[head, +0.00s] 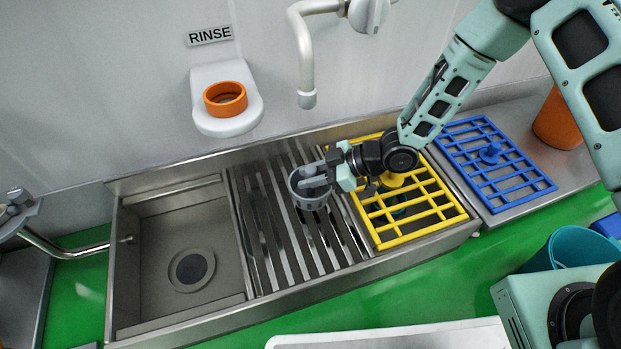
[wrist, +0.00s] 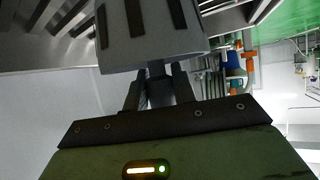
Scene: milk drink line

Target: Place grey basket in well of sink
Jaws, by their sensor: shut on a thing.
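The grey basket (head: 309,188) is a small round cup with slots in its side. My gripper (head: 334,170) is shut on it and holds it above the slatted drain rack in the head view. In the wrist view the basket (wrist: 152,35) fills the top middle, and the gripper's fingers (wrist: 158,88) close on a narrow part of it. The sink well (head: 190,240) is the square steel basin to the left of the rack, with a round drain (head: 191,270) in its floor. The well is empty. The basket's underside is hidden in the head view.
A yellow grid (head: 408,236) lies right of the slatted rack (head: 262,210), and a blue grid (head: 520,185) further right. A faucet (head: 306,98) hangs above the rack. A wall holder with an orange ring (head: 225,99) is behind the well. A teal bucket (head: 580,248) stands front right.

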